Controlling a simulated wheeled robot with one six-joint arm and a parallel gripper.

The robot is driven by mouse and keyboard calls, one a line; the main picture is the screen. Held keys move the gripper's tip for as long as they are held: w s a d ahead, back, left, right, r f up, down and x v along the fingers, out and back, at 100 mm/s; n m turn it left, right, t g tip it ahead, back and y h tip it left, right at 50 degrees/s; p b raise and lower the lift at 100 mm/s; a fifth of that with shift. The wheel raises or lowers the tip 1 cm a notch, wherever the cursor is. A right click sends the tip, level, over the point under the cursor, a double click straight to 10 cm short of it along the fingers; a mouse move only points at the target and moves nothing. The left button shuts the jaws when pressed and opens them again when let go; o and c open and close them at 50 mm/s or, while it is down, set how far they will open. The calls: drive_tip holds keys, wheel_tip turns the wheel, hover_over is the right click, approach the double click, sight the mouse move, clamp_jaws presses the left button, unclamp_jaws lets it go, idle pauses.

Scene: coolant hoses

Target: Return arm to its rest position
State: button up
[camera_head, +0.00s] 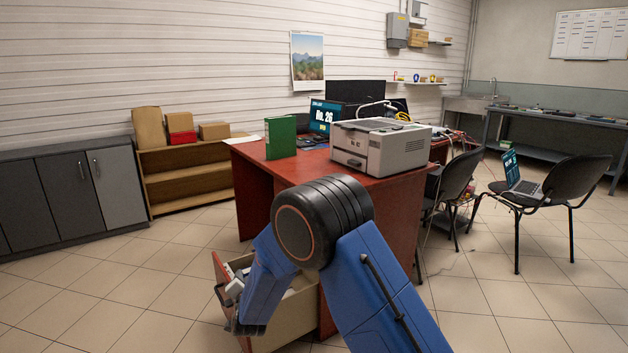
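My blue arm (375,285) rises from the bottom of the view to a black round elbow joint. It then bends down to the left. My gripper (234,303) is at the lower left end of the arm, small and partly hidden by the blue forearm. It overlaps the open drawer of the red desk in the picture. I cannot tell whether it is inside, above or in front of the drawer. Its fingers do not show clearly, and nothing held can be made out.
The open drawer (289,326) juts from the red desk (262,200), with pale items inside. A printer (380,146) and a green binder (281,137) stand on the desk. Black chairs (571,181) are at right. A low shelf (188,186) and grey cabinets (72,193) line the left wall. Floor at left is clear.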

drive_tip(key=s+d+r+n+g, duration=0.2)
drive_tip(key=d+r+g, duration=0.1)
drive_tip(key=d+r, duration=1.15)
drive_tip(key=s+d+r+n+g, duration=0.1)
drive_tip(key=s+d+r, duration=0.3)
drive_tip(key=d, duration=0.3)
drive_tip(key=s+d+r+n+g, duration=0.1)
drive_tip(key=s+d+r, duration=0.2)
drive_tip(key=s+d, duration=0.3)
drive_tip(key=s+d+r+n+g+h, duration=0.2)
drive_tip(key=s+d+r, duration=0.1)
drive_tip(key=s+d, duration=1.25)
drive_tip(key=s+d+f+g+h, duration=0.1)
drive_tip(key=s+d, duration=0.2)
drive_tip(key=s, duration=0.4)
drive_tip(key=s+d+f+g+h, duration=0.1)
drive_tip(key=s+d, duration=0.3)
drive_tip(key=s, duration=0.3)
drive_tip(key=s+d+f+n, duration=0.1)
drive_tip(key=s+d, duration=0.3)
drive_tip(key=s, duration=0.3)
drive_tip(key=shift+g+h, duration=0.4)
